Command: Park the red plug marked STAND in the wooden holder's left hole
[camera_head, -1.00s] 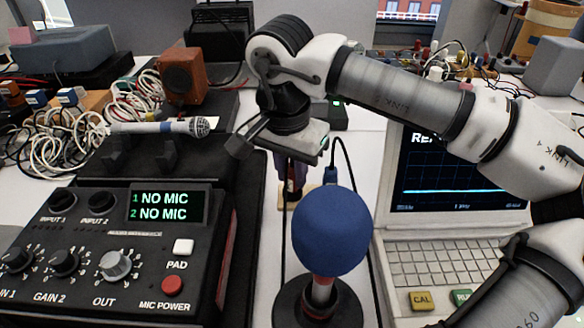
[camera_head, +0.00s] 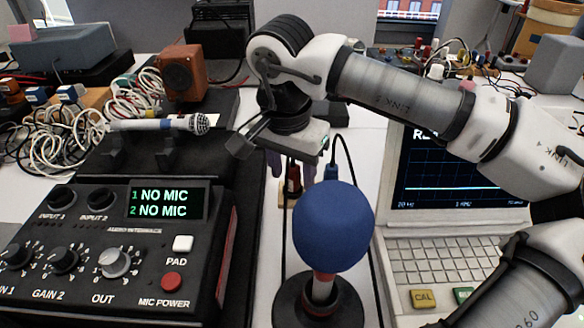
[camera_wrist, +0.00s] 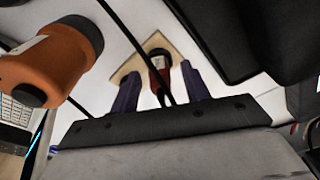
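The red plug (camera_head: 293,181) stands at the wooden holder (camera_head: 282,199), under my gripper (camera_head: 289,168). The wrist view shows the red plug (camera_wrist: 159,72) upright at the pale wooden holder (camera_wrist: 133,66), with black cable running from it. My gripper's two purple fingers (camera_wrist: 162,88) stand on either side of the plug, with a visible gap on both sides, so it is open around it. I cannot read STAND on the plug. The holder's holes are hidden, so I cannot tell which one the plug is at.
A blue foam ball (camera_head: 331,228) on a microphone stand is in front of the holder. A blue connector (camera_head: 331,173) with a cable is just behind it. The audio interface (camera_head: 110,245) stands left, the laptop (camera_head: 450,225) right.

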